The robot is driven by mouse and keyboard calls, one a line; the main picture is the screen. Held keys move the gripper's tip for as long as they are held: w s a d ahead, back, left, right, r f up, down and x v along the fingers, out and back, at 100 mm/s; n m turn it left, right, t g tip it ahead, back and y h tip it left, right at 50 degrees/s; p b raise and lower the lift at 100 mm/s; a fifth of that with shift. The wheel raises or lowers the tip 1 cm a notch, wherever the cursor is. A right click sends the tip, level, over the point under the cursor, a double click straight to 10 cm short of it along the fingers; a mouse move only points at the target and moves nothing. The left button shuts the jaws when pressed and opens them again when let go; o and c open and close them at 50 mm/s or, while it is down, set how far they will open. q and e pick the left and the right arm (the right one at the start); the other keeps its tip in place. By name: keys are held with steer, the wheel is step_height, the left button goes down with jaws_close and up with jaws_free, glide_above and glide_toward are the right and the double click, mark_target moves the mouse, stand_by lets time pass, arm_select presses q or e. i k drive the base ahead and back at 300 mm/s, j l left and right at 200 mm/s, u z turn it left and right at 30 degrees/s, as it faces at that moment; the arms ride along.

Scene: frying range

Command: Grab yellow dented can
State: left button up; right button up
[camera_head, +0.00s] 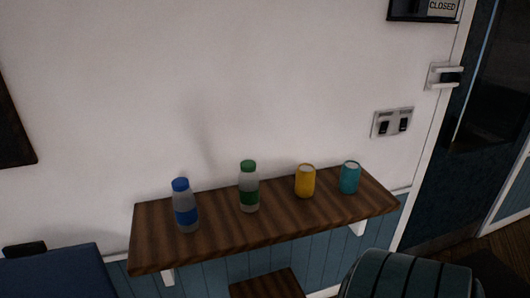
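The yellow can (305,182) stands upright on a wooden wall shelf (255,228), right of the middle of the view. Any dent in it is too small to make out. A teal can (349,178) stands close to its right, with a small gap between them. A bottle with a green cap (249,188) stands to its left. Neither of my grippers shows in the head view.
A bottle with a blue cap (185,207) stands at the shelf's left part. A dark ribbed seat (408,275) is below the shelf's right end, and a blue seat (55,272) is at lower left. A door (497,110) is at right.

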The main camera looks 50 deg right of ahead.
mark_target(305, 181)
steer(key=z, duration=2)
steer(key=i+l+u, duration=0.1)
steer(key=i+l, duration=0.15)
steer(key=i+l+u, duration=0.15)
steer(key=l, duration=0.25)
steer(key=i+l+u, duration=0.1)
steer(key=i+l, duration=0.25)
steer(key=i+l+u, duration=0.1)
steer(key=l, duration=0.3)
steer(key=i+l+u, duration=0.1)
steer(key=i+l, duration=0.2)
steer(key=i+l+u, duration=0.15)
steer(key=l, duration=0.4)
